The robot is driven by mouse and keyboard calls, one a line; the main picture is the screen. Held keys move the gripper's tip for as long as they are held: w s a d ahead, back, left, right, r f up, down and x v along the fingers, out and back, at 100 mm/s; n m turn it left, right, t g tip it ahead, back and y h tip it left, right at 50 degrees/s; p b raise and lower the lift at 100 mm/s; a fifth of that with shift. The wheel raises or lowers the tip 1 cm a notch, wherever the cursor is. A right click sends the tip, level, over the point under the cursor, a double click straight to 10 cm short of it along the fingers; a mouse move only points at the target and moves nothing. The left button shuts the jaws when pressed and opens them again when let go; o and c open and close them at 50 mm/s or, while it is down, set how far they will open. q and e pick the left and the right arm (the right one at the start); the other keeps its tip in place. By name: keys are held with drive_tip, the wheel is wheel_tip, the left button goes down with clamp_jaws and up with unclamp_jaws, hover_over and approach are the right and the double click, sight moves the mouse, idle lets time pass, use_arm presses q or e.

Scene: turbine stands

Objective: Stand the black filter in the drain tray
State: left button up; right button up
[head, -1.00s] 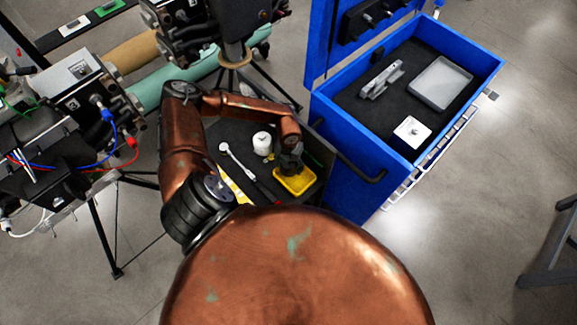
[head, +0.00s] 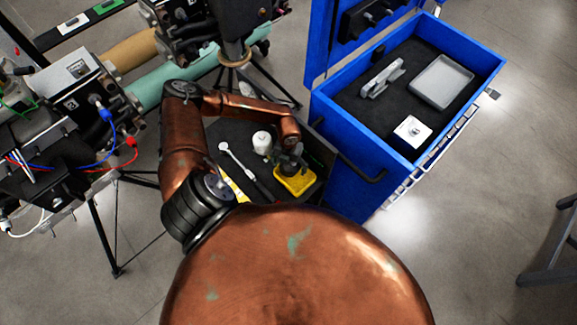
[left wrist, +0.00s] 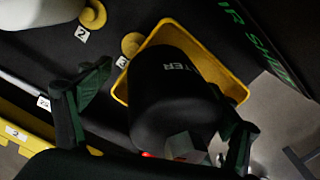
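The black filter (left wrist: 175,95) stands in the yellow drain tray (left wrist: 236,88) in the left wrist view, with part of its lettering showing. In the head view the tray (head: 295,187) is on the dark work surface, and the filter is mostly hidden under my gripper. My left gripper (head: 290,160) is just above the tray. In the left wrist view its fingers (left wrist: 176,98) are spread to either side of the filter, with a visible gap on the left side. My right gripper is not in view.
A blue tool cabinet (head: 345,172) with an open top stands close on the right. Turbine equipment (head: 85,85) on stands fills the left.

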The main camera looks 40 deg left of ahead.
sight(291, 165)
use_arm(q)
wheel_tip(291, 165, up, 2)
drive_tip(key=shift+p, duration=0.7)
drive_tip(key=shift+r+p, duration=1.15)
drive_tip(key=shift+r, duration=0.4)
drive_tip(key=shift+r+p, duration=0.65)
drive_tip(key=shift+r, duration=0.3)
drive_tip(key=shift+f, duration=0.1)
